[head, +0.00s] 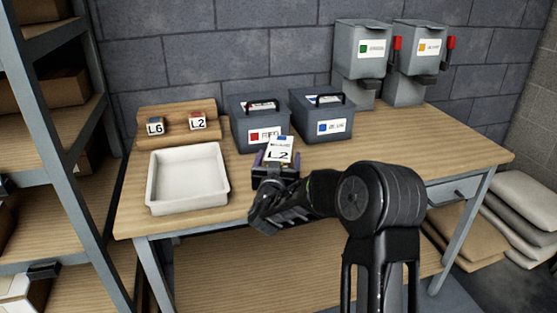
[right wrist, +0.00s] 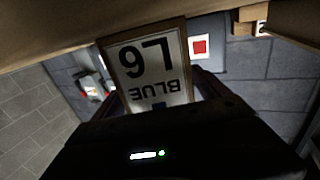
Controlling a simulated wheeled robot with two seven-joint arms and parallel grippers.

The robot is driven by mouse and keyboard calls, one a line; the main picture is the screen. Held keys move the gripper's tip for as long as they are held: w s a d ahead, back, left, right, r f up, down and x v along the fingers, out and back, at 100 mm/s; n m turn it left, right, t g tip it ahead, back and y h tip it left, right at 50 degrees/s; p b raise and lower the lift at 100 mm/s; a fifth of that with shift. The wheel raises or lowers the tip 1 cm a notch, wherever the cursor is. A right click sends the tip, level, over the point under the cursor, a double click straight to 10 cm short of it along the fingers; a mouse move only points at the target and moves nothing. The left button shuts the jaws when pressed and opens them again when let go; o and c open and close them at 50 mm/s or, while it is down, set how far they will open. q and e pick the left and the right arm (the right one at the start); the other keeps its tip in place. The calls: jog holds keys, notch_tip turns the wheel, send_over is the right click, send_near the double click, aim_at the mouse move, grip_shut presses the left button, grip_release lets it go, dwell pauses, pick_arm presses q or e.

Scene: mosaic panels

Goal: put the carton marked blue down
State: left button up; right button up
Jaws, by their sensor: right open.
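The carton marked blue (head: 280,150) stands near the front of the bench, before the grey bins, with a blue mark on its top and a white label. In the right wrist view the carton (right wrist: 150,65) appears upside down, with BLUE legible. My right gripper (head: 274,172) is open, its fingers around or beside the carton. Whether the carton touches the bench top is hard to tell. My left gripper is not in view.
A white tray (head: 153,187) sits at the left on the wooden bench (head: 420,150). Behind it, a wooden stand (head: 160,109) bears two small labelled cartons. Grey bins with red (head: 241,131) and blue (head: 345,112) labels stand behind the carton. Two dispensers (head: 360,70) stand at the back right.

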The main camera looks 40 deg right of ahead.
jog(key=shift+r, duration=0.15)
jog(key=b+v, duration=0.1)
jog(key=v, duration=1.1)
jog(key=shift+s+a, duration=0.1)
